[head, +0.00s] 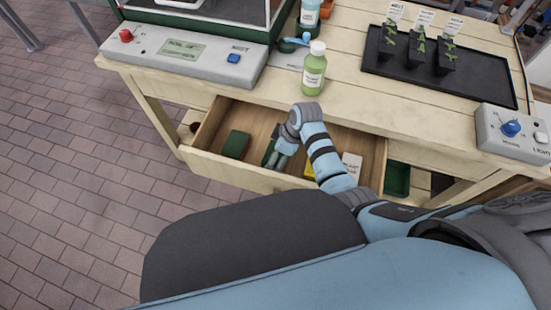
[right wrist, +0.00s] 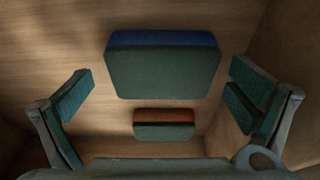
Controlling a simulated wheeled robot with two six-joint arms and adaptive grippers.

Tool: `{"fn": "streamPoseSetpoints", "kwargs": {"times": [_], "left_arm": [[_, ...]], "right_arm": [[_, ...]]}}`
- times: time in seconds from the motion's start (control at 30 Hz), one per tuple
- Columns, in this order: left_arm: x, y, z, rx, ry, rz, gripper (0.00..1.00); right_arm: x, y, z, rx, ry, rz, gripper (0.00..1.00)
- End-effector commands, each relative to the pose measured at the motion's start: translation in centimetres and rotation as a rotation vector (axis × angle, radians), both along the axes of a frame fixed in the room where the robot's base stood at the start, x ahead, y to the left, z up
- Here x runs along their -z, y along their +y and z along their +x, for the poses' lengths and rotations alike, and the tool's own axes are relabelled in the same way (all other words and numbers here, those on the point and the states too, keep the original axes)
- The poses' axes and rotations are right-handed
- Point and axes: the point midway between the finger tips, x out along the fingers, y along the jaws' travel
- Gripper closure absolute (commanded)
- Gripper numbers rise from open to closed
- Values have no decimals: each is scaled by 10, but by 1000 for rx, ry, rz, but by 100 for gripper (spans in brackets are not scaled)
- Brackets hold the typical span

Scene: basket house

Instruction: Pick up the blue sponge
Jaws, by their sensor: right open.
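The blue sponge (right wrist: 162,66) lies green scouring side up on the wooden drawer floor in the right wrist view, its blue layer showing along the far edge. My right gripper (right wrist: 160,88) is open, with a finger at each side of the picture and the sponge between them, apart from both. In the head view my right gripper (head: 276,158) reaches down into the open drawer (head: 270,184). A dark green block (head: 236,145) lies left of it there; I cannot tell which sponge that is. My left gripper is not in view.
An orange sponge (right wrist: 164,121) with a green side lies near the blue one. A yellow item (head: 309,169) and a white packet (head: 352,164) lie to the right in the drawer. The drawer walls and bench top (head: 330,98) bound the space.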

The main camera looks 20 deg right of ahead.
Motion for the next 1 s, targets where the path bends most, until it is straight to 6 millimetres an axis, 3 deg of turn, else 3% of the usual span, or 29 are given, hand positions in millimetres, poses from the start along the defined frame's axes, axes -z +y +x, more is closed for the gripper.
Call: {"fn": "streamPoseSetpoints", "kwargs": {"times": [0.07, 0.27, 0.5, 0.83, 1.0], "left_arm": [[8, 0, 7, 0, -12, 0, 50], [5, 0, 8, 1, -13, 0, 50], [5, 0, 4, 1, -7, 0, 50], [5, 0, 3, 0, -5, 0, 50], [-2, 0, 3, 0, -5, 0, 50]], "right_arm": [[12, 3, 1, 0, 1, 1, 0], [11, 3, 2, 0, -1, 1, 0], [11, 3, 2, 0, 0, 0, 31], [10, 3, 2, 0, 0, 0, 31], [-4, 3, 2, 0, -1, 1, 31]]}}
